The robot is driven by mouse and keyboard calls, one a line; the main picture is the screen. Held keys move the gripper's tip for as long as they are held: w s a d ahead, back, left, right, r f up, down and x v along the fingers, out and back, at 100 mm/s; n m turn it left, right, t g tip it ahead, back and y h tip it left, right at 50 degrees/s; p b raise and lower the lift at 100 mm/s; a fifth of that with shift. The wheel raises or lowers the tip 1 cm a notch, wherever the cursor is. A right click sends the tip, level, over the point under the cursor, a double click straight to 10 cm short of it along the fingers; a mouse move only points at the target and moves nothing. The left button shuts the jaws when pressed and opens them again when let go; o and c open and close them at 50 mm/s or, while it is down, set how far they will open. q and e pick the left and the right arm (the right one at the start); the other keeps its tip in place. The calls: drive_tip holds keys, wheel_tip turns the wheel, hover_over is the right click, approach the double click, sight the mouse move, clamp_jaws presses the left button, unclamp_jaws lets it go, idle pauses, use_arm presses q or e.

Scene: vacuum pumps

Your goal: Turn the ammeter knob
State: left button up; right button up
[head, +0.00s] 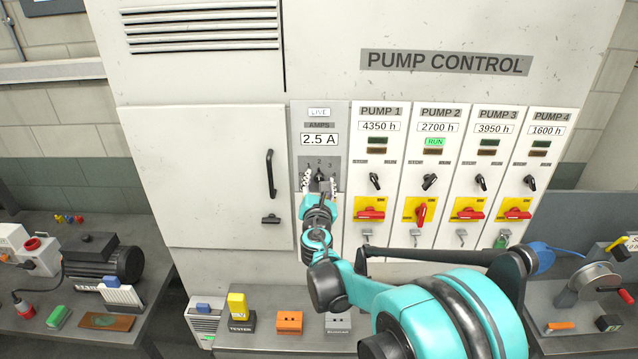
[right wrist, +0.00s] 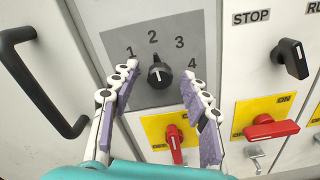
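The ammeter knob (right wrist: 159,74) is black with a white mark, on a grey plate numbered 1 to 4. In the right wrist view its mark points up near the 2. In the head view the knob (head: 319,176) sits under the AMPS display (head: 319,139), which reads 2.5 A. My right gripper (right wrist: 160,80) is open, its purple-padded fingers on either side of the knob with gaps on both sides. It also shows in the head view (head: 320,183) in front of the plate. My left gripper is not in view.
A red switch (right wrist: 174,142) on yellow sits just below the knob. A black door handle (head: 271,174) is to the left. The pump panels (head: 428,180) with rotary knobs and red switches are to the right. A bench (head: 260,341) with small items stands below.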

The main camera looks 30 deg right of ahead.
drive_tip(key=shift+s+a, duration=0.1)
drive_tip(key=shift+v, duration=0.9)
drive_tip(key=shift+s, duration=0.1)
drive_tip(key=shift+p+v, duration=0.4)
drive_tip(key=shift+v, duration=2.55)
drive_tip(key=n+p, duration=0.1)
drive_tip(key=p, duration=0.1)
drive_tip(key=shift+s+r+p, duration=0.2)
drive_tip(key=shift+s+p, duration=0.05)
drive_tip(key=shift+p, duration=0.05)
